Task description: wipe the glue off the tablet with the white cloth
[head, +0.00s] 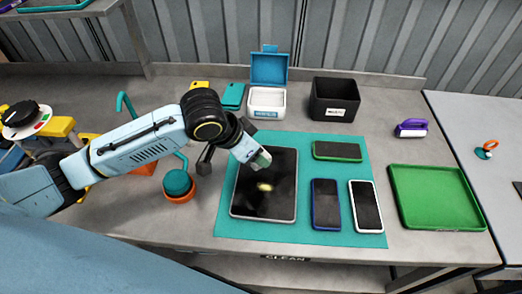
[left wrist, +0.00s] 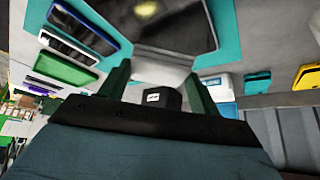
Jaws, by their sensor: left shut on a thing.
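The dark tablet (head: 277,170) lies on the teal mat (head: 230,222), with a yellowish glue smear (head: 265,187) near its middle. The left wrist view also shows the tablet (left wrist: 180,30) and the glue (left wrist: 146,9) at the top. My left gripper (head: 259,160) is over the tablet's upper left part, away from the smear. It is shut on the white cloth (left wrist: 158,70), which shows between its fingers in the left wrist view. In the head view the gripper mostly hides the cloth. I cannot tell whether the cloth touches the tablet. My right gripper is not in view.
Phones in green (head: 337,151), blue (head: 326,203) and white (head: 366,206) lie right of the tablet. A green tray (head: 435,197) is farther right. A white box with blue lid (head: 268,97) and a black bin (head: 335,98) stand behind. A teal-and-orange object (head: 178,185) stands left of the mat.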

